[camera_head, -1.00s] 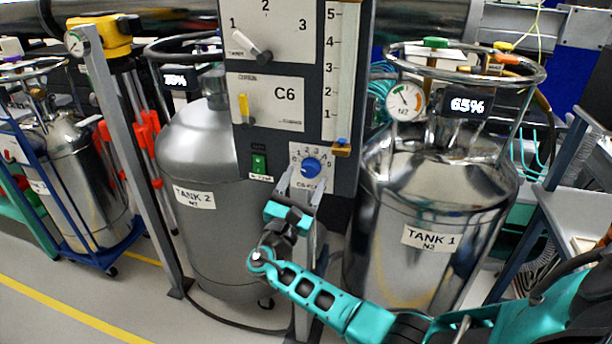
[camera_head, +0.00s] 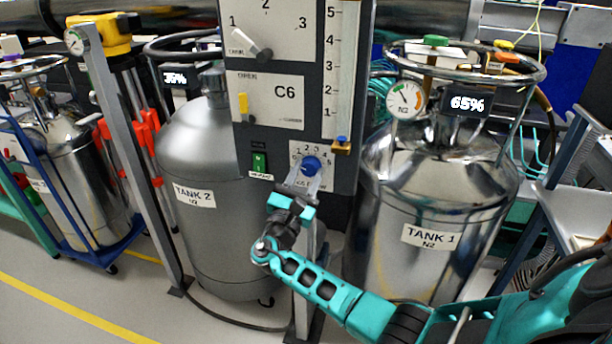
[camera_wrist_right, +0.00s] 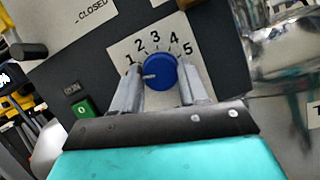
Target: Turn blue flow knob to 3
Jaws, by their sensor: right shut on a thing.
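The blue flow knob (camera_head: 311,166) sits on a white dial plate low on the dark panel. It also shows in the right wrist view (camera_wrist_right: 160,70), with the numbers 1 to 5 arched around it. Its pale pointer mark points left, below the 1; the left finger hides the plate there. My right gripper (camera_head: 303,180) comes up from below, its fingers on either side of the knob and shut on it. In the right wrist view, the fingers (camera_wrist_right: 160,88) flank the knob. My left gripper is not in view.
A green switch (camera_head: 259,162) is just left of the dial. Above are a yellow lever (camera_head: 243,104), a grey selector handle (camera_head: 252,46) and a scale with a brass slider (camera_head: 341,146). Tank 2 (camera_head: 208,222) stands left of the panel, Tank 1 (camera_head: 435,205) right.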

